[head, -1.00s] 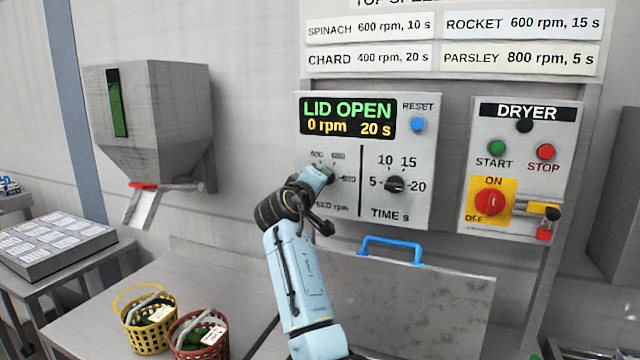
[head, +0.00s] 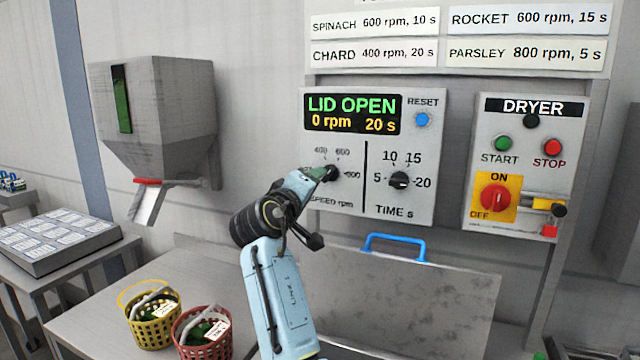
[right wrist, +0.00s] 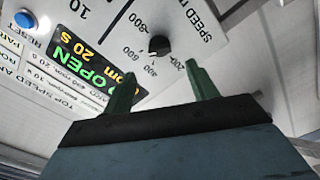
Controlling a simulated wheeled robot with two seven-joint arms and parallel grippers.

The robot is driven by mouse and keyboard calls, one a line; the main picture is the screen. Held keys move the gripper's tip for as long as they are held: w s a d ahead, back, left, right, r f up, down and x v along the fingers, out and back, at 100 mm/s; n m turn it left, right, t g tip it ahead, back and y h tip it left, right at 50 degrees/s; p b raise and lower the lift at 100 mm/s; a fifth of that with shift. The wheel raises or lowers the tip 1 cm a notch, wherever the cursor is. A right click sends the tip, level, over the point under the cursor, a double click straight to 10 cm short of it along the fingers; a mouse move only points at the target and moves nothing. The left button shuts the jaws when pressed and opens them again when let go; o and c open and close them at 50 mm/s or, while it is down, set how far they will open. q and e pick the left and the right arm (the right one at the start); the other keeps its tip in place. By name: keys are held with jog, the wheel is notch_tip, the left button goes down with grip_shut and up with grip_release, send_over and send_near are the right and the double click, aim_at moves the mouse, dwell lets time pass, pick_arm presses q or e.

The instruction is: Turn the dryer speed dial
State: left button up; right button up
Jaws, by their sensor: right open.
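The speed dial (right wrist: 158,45) is a small black knob in the right wrist view, ringed by printed speed numbers. In that view it lies just beyond and between the fingertips of my right gripper (right wrist: 161,74), which is open and empty, with a visible gap. I cannot read the pointer's setting for certain. In the head view my right gripper (head: 318,173) is in front of the speed scale and partly covers it and the dial. The display (head: 352,114) reads LID OPEN, 0 rpm, 20 s. My left gripper is not in view.
The time dial (head: 399,180) sits right of the speed scale, with the blue reset button (head: 422,119) above. The dryer switch panel (head: 525,165) is farther right. A blue lid handle (head: 396,242) stands below. Yellow (head: 152,325) and red (head: 203,335) baskets stand lower left.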

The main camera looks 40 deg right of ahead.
jog(key=v, duration=0.5)
jog(key=shift+s+a, duration=0.15)
jog(key=shift+a, duration=0.1)
